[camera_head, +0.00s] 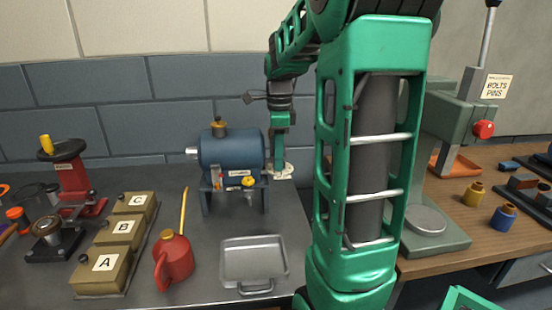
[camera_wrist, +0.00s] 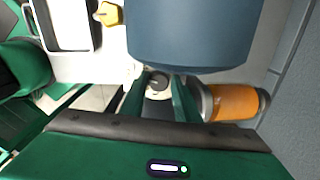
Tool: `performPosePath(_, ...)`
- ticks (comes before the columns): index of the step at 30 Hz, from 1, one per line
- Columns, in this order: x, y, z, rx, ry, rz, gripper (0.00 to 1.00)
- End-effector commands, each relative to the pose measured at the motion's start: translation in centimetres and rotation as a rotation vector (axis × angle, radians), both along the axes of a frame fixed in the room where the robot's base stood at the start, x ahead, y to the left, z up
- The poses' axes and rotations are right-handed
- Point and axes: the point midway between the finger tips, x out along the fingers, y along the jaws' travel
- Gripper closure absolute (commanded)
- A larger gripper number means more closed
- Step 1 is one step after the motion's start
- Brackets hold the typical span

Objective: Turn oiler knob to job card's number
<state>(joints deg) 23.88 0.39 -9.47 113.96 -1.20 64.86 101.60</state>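The blue casing (camera_head: 230,150) stands on the grey bench; its rounded blue body (camera_wrist: 190,35) fills the top of the wrist view. My gripper (camera_head: 280,160) points down at the casing's right end, by a pale plate (camera_head: 284,172). In the wrist view my gripper (camera_wrist: 158,92) has its two green fingers apart, on either side of a small grey round knob (camera_wrist: 157,84), which looks like the oiler knob. Contact is not clear. An orange cylinder (camera_wrist: 234,102) lies just right of the fingers. No number or knob scale is readable, and I cannot pick out the job card.
A metal tray (camera_head: 253,260), a red oil can (camera_head: 174,255) and boxes marked A (camera_head: 104,263), B and C stand in front and to the left. A green press (camera_head: 450,235) stands at right. A yellow knob (camera_head: 248,182) juts from the casing's front.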

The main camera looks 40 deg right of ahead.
Motion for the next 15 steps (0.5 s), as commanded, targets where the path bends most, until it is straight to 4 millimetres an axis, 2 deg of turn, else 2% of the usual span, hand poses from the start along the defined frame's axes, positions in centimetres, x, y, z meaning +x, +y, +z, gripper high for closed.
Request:
performPosePath(9,0.1,0.0,0.4,-0.003,-0.004,0.002,0.66)
performPosePath(15,0.2,-0.1,3.0,-0.005,-0.008,0.0,0.66)
